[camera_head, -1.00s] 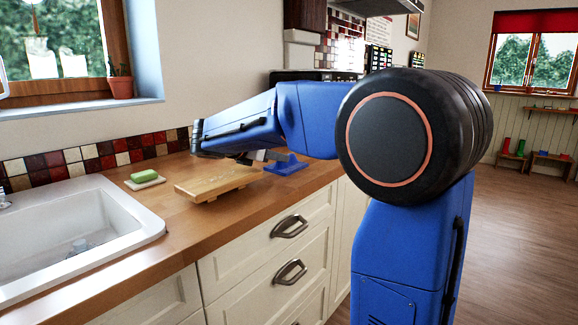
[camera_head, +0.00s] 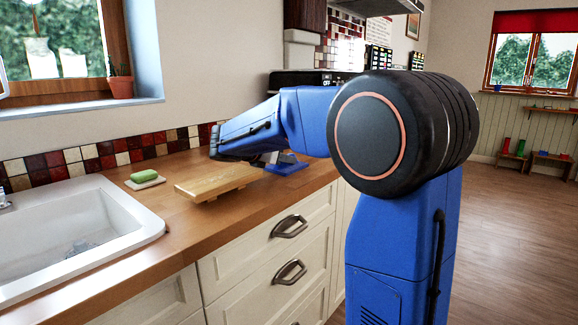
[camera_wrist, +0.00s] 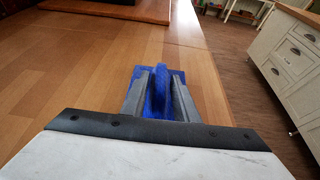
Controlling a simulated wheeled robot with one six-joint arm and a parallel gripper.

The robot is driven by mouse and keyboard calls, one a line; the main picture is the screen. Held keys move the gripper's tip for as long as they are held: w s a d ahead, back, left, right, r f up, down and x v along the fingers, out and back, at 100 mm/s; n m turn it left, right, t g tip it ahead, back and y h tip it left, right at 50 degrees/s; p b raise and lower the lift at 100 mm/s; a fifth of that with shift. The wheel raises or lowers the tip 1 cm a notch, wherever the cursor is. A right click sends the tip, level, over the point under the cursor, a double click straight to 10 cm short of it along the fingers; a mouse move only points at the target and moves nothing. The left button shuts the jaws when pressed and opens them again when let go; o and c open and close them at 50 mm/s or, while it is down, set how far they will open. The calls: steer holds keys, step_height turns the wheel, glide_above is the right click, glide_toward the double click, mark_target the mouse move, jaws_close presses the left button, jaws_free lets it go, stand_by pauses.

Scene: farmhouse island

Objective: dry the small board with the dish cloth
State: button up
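The dish cloth is a blue piece with a raised ridge (camera_wrist: 160,88), lying on the wooden counter; it also shows in the head view (camera_head: 288,168). My gripper (camera_wrist: 160,76) is over it, pointing down at the counter, with one grey finger on each side of the ridge. The fingers look apart, with the ridge between them; contact is hard to make out. The small board (camera_head: 215,181) is light wood and lies on the counter left of the cloth.
A green soap on a pale dish (camera_head: 146,181) lies behind and left of the board. A white sink (camera_head: 130,215) is at the left. The counter's front edge runs close to the board and cloth. A tiled wall stands behind.

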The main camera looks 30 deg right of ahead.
jaws_close()
steer(key=shift+r, duration=2.5)
steer(key=shift+a, duration=0.1)
